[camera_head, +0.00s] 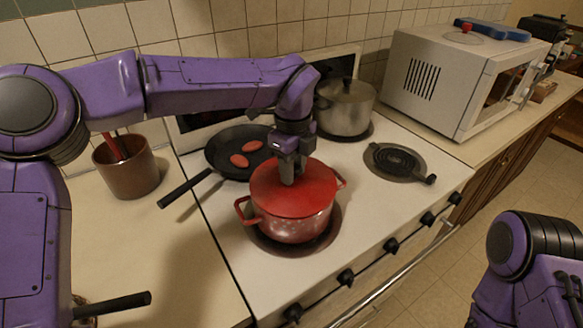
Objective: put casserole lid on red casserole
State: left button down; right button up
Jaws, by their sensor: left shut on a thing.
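The red casserole (292,228) stands on the front left burner of the stove, its two loop handles at left and right. The red casserole lid (275,196) covers the casserole's opening and looks level and roughly centred on the rim. I cannot tell whether a small gap is left between them. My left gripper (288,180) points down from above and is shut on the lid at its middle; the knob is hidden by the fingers. My right arm shows at the lower right, but its gripper is out of the picture.
A black frying pan (222,152) with two reddish oval items (240,160) sits behind the casserole. A lidded steel pot (345,112) stands at the back right burner. A brown crock (128,168) and a white microwave (440,85) flank the stove.

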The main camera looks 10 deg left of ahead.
pick_arm(q)
jog(key=shift+s+f, duration=0.1)
jog(key=shift+f, duration=0.4)
jog(key=c, duration=0.7)
grip_release()
jog(key=shift+a+f, duration=0.1)
jog(key=shift+f, duration=0.05)
jog(key=r, duration=0.2)
jog(key=w+r+b, duration=0.1)
jog(key=r, duration=0.1)
jog(key=shift+r, duration=0.4)
jog(key=r, duration=0.3)
jog(key=s+r, duration=0.1)
jog(key=r, duration=0.2)
jog(key=shift+s+r, duration=0.15)
jog(key=shift+r, duration=0.2)
jog(key=shift+w+r, duration=0.1)
jog(key=shift+w, duration=0.15)
